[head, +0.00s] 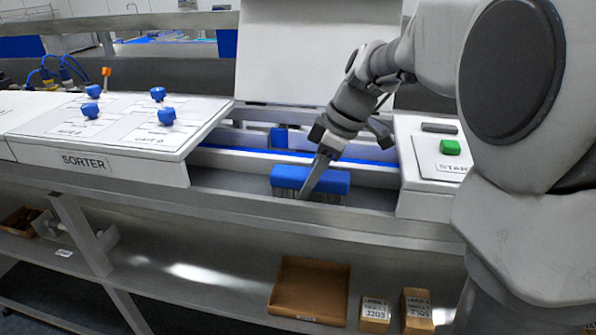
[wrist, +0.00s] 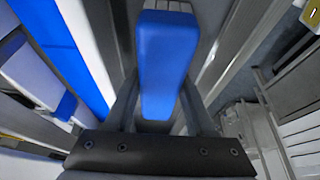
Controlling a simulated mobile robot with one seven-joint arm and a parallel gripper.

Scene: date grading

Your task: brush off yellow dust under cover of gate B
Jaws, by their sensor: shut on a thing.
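A blue brush (head: 338,182) with dark bristles is low in the open bay between the sorter panel and the start panel. My gripper (head: 306,193) is shut on the brush, its fingers on either side of the blue body. In the wrist view the brush's blue back (wrist: 165,62) fills the middle, between the two fingers (wrist: 163,115). The raised white cover (head: 305,50) stands open behind the bay. A blue gate block (head: 279,138) stands at the bay's back; its letter does not show. I cannot make out any yellow dust.
The sorter panel (head: 105,130) with several blue knobs is on the left. A white panel (head: 440,165) with a green button (head: 450,147) is on the right. A metal rail (head: 300,214) runs along the front. A brown tray (head: 310,290) and small boxes (head: 416,310) are on the lower shelf.

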